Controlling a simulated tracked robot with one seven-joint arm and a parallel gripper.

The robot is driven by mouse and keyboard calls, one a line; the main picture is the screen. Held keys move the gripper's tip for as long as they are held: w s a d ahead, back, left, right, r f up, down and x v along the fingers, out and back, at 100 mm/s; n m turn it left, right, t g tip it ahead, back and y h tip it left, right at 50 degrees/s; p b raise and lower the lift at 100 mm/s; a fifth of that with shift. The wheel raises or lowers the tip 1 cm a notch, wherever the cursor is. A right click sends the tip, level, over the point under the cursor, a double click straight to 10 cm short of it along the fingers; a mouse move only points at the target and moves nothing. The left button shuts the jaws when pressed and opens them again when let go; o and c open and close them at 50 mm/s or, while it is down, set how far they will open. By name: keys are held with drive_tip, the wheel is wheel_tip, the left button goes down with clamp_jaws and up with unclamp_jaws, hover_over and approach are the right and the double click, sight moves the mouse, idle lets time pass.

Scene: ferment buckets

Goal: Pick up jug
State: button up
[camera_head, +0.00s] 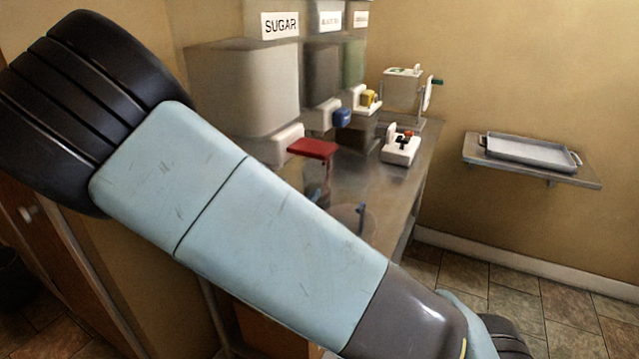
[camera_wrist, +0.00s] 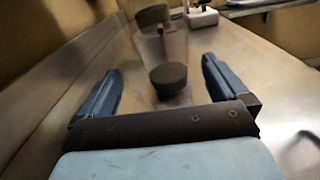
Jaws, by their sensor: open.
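In the wrist view, what looks like a see-through jug (camera_wrist: 169,80) stands on the metal counter. Its walls are faint, and a dark round patch shows low in it; I cannot tell whether that is its base or its contents. My gripper (camera_wrist: 160,66) is open, with one blue finger to the left of the jug and one to the right, both apart from it. In the head view, my gripper (camera_head: 341,202) shows only as small blue finger parts over the counter, mostly hidden behind my arm. The jug is hard to make out there.
A dispenser labelled SUGAR (camera_head: 245,90) with a red lever (camera_head: 312,148) stands on the counter (camera_head: 375,185). More dispensers stand behind it. A small white device (camera_head: 401,147) sits near the counter's right edge. A metal tray (camera_head: 530,151) lies on a wall shelf.

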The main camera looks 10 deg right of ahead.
sight(322, 166)
drive_tip(key=x, duration=1.2)
drive_tip(key=shift+w+d+r, duration=0.1)
drive_tip(key=shift+w, duration=0.1)
drive_tip(key=shift+c, duration=0.4)
drive_tip(key=c, duration=0.7)
drive_tip(key=shift+o, duration=0.2)
drive_tip(key=shift+r, duration=0.15)
